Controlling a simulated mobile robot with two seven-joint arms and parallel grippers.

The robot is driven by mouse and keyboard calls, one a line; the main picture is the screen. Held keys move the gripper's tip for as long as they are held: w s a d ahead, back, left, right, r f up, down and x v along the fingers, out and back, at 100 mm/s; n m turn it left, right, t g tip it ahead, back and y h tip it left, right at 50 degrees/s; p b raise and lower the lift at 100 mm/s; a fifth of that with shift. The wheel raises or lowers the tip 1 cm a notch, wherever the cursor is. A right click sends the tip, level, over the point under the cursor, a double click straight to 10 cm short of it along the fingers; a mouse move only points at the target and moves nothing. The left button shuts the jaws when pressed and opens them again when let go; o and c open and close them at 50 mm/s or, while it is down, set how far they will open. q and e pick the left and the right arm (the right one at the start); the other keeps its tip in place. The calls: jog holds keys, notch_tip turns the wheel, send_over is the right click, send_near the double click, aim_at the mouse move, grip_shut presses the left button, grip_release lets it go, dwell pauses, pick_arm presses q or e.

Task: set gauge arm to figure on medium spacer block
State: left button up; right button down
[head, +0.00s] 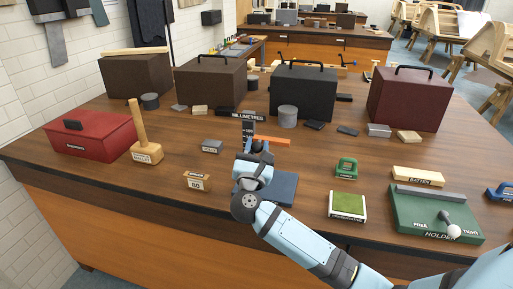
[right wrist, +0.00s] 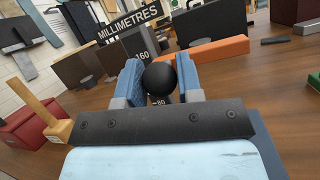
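The gauge (head: 249,117), labelled MILLIMETRES, stands upright near the middle of the bench with an orange arm (head: 270,140) pointing right. In the right wrist view the scale (right wrist: 140,42) shows 160 higher up and 80 lower down. My right gripper (head: 252,163) is in front of the gauge. Its blue fingers (right wrist: 160,78) lie on both sides of a black ball knob (right wrist: 161,78) and seem to touch it. A small wooden block (head: 197,182) reads 80, left of the gripper. A grey block (head: 211,147) stands behind it; its label is too small to read. My left gripper is out of view.
A wooden mallet (head: 145,141) and red box (head: 90,134) stand at left. A blue-grey pad (head: 283,187) lies beside my right gripper. A green-topped block (head: 347,205) and green holder (head: 425,211) are at right. Several dark cases (head: 302,92) line the back.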

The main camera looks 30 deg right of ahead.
notch_tip(320, 180, down, 6)
jog(key=b, duration=0.5)
jog(key=shift+f+b, duration=0.1)
jog(key=shift+b, duration=0.2)
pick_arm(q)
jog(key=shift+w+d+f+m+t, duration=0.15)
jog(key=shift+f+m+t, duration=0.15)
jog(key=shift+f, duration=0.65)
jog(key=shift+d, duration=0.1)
pick_arm(e)
jog(key=c, duration=0.8)
grip_release()
pick_arm(q)
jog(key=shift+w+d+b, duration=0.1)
jog(key=shift+b, duration=0.45)
pick_arm(e)
jog(key=shift+v, duration=6.9)
